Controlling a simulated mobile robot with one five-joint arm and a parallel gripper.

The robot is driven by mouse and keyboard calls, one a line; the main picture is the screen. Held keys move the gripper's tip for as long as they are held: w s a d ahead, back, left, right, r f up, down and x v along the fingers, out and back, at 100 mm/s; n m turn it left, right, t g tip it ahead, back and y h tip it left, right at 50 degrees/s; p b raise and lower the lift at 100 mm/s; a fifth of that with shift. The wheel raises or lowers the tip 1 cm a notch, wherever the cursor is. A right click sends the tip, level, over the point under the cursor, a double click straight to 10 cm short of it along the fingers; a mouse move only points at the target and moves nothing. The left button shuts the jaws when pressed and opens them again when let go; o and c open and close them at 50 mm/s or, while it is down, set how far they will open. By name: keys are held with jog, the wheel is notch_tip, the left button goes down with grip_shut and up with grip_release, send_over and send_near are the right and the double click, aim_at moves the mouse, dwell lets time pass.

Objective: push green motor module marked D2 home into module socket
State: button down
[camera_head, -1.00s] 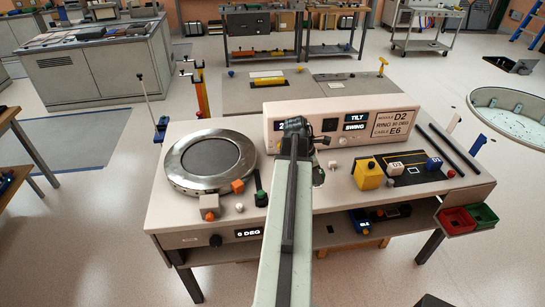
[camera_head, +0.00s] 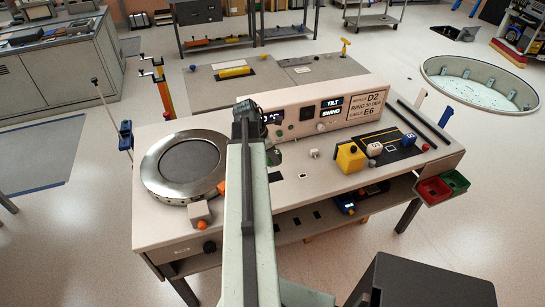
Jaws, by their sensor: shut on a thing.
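My arm rises from the bottom to a dark joint at its top and hides part of the bench. Just right of it a small green piece, apparently the green motor module (camera_head: 274,157), shows at bench height. My gripper (camera_head: 271,152) is mostly hidden behind my arm there, shut on the green module. I cannot read a mark on the module. The module socket cannot be made out; a dark slot (camera_head: 275,177) lies on the bench just in front of the green piece. Whether the module sits in a socket cannot be told.
A round metal ring (camera_head: 160,185) is at left, with a white block (camera_head: 199,213) in front. The console (camera_head: 350,110) reads D2 and E6. A yellow block (camera_head: 350,158) and marked cubes (camera_head: 376,148) stand right. Red and green bins (camera_head: 434,190) hang at the right end.

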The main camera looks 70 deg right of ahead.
jog(key=shift+s+d+f, duration=0.1)
jog(key=b, duration=0.6)
send_over(277, 176)
jog(key=w, duration=0.1)
jog(key=f, duration=0.3)
jog(key=a+f, duration=0.1)
jog(key=f, duration=0.1)
jog(key=shift+w+f, duration=0.1)
jog(key=shift+f, duration=0.15)
jog(key=shift+f+b, duration=0.6)
jog(key=shift+f, duration=0.2)
jog(key=shift+f, duration=0.15)
jog(key=shift+f+b, duration=0.55)
jog(key=shift+b, duration=0.15)
jog(key=c, duration=0.9)
grip_release()
jog(key=shift+r, duration=0.1)
